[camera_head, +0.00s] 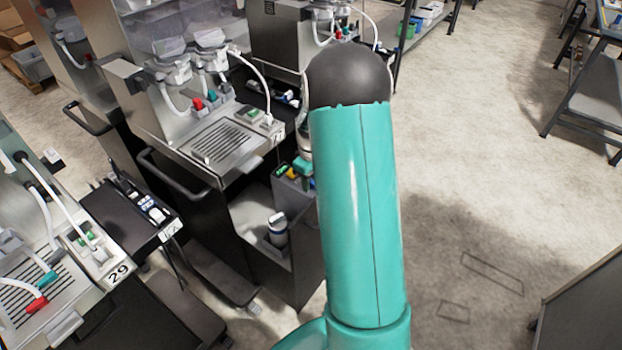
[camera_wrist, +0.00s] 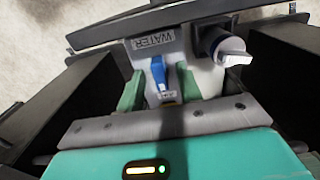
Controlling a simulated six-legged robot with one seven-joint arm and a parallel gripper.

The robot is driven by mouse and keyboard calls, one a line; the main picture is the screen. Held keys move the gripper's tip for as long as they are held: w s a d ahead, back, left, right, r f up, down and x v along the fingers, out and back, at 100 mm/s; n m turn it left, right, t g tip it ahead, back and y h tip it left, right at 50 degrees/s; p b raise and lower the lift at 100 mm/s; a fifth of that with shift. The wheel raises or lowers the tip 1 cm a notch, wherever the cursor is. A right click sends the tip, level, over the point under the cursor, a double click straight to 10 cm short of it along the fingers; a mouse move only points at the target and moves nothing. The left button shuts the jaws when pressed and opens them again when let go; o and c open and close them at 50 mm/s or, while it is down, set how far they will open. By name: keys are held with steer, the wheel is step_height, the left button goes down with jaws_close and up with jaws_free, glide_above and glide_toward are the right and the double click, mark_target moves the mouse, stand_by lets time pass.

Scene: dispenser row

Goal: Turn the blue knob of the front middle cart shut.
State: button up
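In the wrist view, the blue knob (camera_wrist: 158,72) is a small upright lever on a pale panel (camera_wrist: 176,48) under a WATER label (camera_wrist: 152,39). My gripper (camera_wrist: 159,80) has its two green fingers on either side of the knob. Gaps show between each finger and the knob, so it is open around it. Whether any part touches is not clear. In the head view, my arm hides most of the gripper, and the blue knob is not visible. A metal dispenser cart (camera_head: 222,141) stands left of my arm.
Dark walls flank the gripper in the wrist view. In the head view, a dispenser marked 29 (camera_head: 40,285) stands at lower left.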

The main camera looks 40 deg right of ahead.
jaws_close()
steer(key=shift+m, duration=0.3)
steer(key=m, duration=0.7)
steer(key=shift+m, duration=0.4)
steer(key=m, duration=0.4)
steer(key=shift+m, duration=0.3)
steer(key=m, duration=0.4)
steer(key=shift+m, duration=0.4)
steer(key=shift+d, duration=0.1)
